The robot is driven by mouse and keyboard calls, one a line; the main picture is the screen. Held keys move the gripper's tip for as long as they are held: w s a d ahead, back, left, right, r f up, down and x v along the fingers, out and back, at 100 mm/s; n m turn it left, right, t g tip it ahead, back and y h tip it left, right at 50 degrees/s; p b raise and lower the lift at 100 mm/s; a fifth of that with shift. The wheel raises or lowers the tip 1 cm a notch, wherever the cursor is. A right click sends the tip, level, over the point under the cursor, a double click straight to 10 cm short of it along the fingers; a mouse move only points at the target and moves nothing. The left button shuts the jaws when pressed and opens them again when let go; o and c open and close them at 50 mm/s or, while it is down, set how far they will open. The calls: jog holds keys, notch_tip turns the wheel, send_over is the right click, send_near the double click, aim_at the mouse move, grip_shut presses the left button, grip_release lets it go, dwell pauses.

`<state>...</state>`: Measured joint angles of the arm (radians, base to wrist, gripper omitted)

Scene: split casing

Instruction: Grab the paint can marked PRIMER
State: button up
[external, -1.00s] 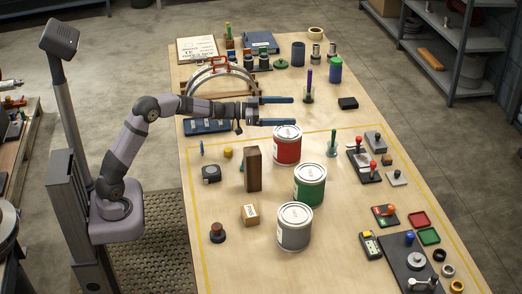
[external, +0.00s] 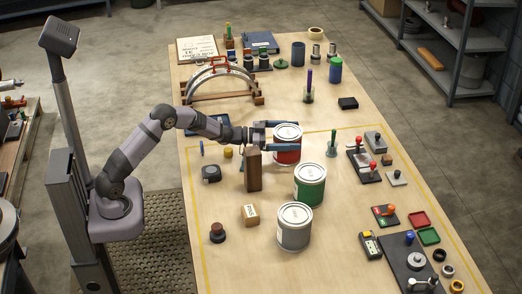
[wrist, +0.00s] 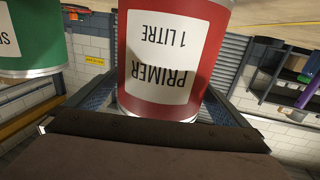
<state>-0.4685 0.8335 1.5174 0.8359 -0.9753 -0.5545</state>
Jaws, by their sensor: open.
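The red paint can (external: 288,155) stands upright on the table, behind the green can. In the wrist view its label reads PRIMER 1 LITRE, upside down, on the red can (wrist: 211,70). My gripper (external: 297,137) is open at the can's upper part, with one blue finger on its far side and one on its near side. In the wrist view the can lies between the fingers; I cannot tell whether they touch it. The green can (external: 309,187) also shows in the wrist view (wrist: 30,62), its label mostly cut off.
A grey can (external: 294,228) stands in front of the green can. A tall brown block (external: 254,171) stands close in front of my wrist, left of the cans. A green-handled item (external: 332,146) stands right of the red can. A curved frame (external: 222,79) is behind my arm.

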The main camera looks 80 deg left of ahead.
jog(key=shift+w+d, duration=0.15)
jog(key=shift+w, duration=0.55)
jog(key=shift+w+d, duration=0.1)
jog(key=shift+w, duration=0.55)
jog(key=c, duration=1.5)
jog(key=shift+r+p, duration=0.3)
jog(key=c, duration=0.5)
jog(key=shift+r+b, duration=0.5)
jog(key=shift+r, duration=4.55)
